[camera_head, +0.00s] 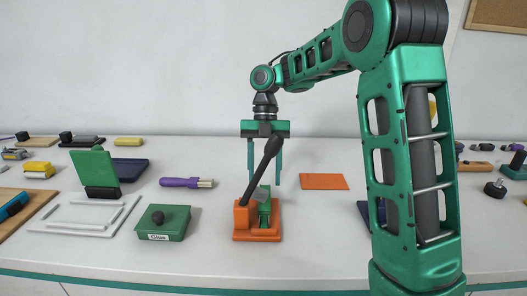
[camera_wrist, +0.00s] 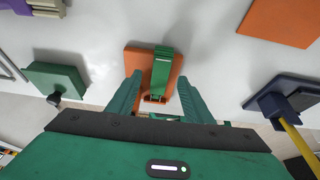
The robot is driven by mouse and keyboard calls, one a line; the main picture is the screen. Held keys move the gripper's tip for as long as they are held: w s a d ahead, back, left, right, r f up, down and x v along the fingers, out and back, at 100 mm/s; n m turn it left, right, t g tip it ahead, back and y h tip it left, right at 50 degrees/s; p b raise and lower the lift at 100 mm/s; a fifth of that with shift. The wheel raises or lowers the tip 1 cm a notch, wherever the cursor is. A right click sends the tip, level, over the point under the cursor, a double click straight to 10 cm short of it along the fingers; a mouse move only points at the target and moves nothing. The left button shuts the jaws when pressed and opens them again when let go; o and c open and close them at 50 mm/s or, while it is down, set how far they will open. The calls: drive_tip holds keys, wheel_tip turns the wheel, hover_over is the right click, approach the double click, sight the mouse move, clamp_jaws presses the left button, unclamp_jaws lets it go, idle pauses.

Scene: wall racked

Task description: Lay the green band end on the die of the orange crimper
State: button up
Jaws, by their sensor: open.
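The orange crimper (camera_head: 242,218) stands on the white table near its front, with a long black lever tilted up to the right. A green strip (camera_head: 264,206), apparently the green band, is on the crimper's right part. In the wrist view the green strip (camera_wrist: 162,68) lies over the orange crimper base (camera_wrist: 136,62); I cannot tell whether its end touches the die. My gripper (camera_head: 264,180) is above and behind the crimper, pointing down. In the wrist view my open gripper (camera_wrist: 158,82) has one finger on either side of the strip, apart from it.
A green box (camera_head: 175,226) labelled Glue is left of the crimper. A purple tool (camera_head: 179,182) lies behind it, and a flat orange plate (camera_head: 324,181) lies to the right. A dark blue block with a yellow rod (camera_wrist: 289,125) shows in the wrist view.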

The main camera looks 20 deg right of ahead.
drive_tip(key=v, duration=0.7)
idle(0.6)
drive_tip(key=shift+w, duration=0.1)
idle(0.4)
drive_tip(key=s+d+f+n+t, duration=0.1)
drive_tip(key=s+d+f+n, duration=0.2)
drive_tip(key=s+n, duration=0.7)
drive_tip(key=s+d+f+n+t+h, duration=0.1)
drive_tip(key=s+d+f+n, duration=0.3)
drive_tip(key=s+d+n, duration=0.3)
drive_tip(key=s+d+f+n+t, duration=0.2)
drive_tip(key=s+d+n, duration=0.4)
drive_tip(key=s+n, duration=0.8)
drive_tip(key=shift+s+f+n+h, duration=0.2)
drive_tip(key=shift+f+n, duration=0.2)
drive_tip(key=shift+n, duration=0.35)
drive_tip(key=shift+s+f+n+h, duration=0.1)
drive_tip(key=shift+s+f+n, duration=0.1)
drive_tip(key=shift+f+n, duration=0.4)
drive_tip(key=shift+r, duration=0.15)
